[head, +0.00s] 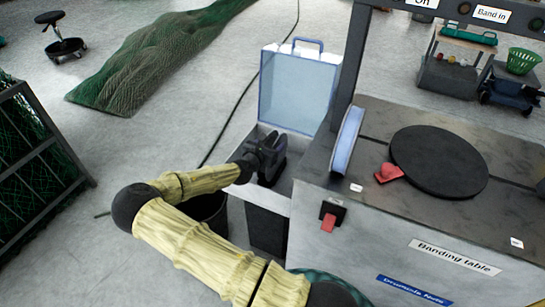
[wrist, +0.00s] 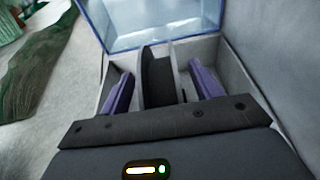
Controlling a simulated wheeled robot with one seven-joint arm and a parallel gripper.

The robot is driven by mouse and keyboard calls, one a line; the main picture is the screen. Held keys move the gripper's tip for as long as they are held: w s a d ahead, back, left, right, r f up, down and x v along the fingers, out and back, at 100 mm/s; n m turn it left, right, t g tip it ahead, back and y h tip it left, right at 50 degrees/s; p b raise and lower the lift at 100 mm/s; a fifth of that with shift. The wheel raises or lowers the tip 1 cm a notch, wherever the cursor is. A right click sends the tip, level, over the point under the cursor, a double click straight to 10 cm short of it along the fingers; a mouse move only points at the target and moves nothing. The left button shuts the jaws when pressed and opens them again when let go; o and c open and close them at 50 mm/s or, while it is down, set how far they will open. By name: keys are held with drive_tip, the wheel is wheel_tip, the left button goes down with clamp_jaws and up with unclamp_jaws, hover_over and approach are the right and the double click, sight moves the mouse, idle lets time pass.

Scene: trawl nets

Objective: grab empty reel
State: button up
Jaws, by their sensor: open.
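A dark, narrow reel-like piece with a pale grey side (wrist: 157,78) stands upright in an open case (wrist: 237,78). It looks like the empty reel, but I cannot tell for sure. My gripper (head: 268,163) is over the same case (head: 250,191) in the head view. In the wrist view its two purple fingers (wrist: 161,88) are apart, one on each side of the reel-like piece, with gaps showing. In the head view my gripper hides most of the case's inside.
The case's clear blue lid (head: 298,90) stands raised behind it. The banding table (head: 420,225) is close on the right, with a black round plate (head: 438,162), a red piece (head: 388,173) and a blue-and-white upright disc (head: 347,143). A green net (head: 150,60) lies on the floor.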

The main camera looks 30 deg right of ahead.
idle(0.4)
clamp_jaws()
drive_tip(key=shift+r, duration=0.1)
wheel_tip(320, 180, up, 10)
drive_tip(key=p, duration=0.1)
drive_tip(key=shift+p, duration=0.3)
idle(0.6)
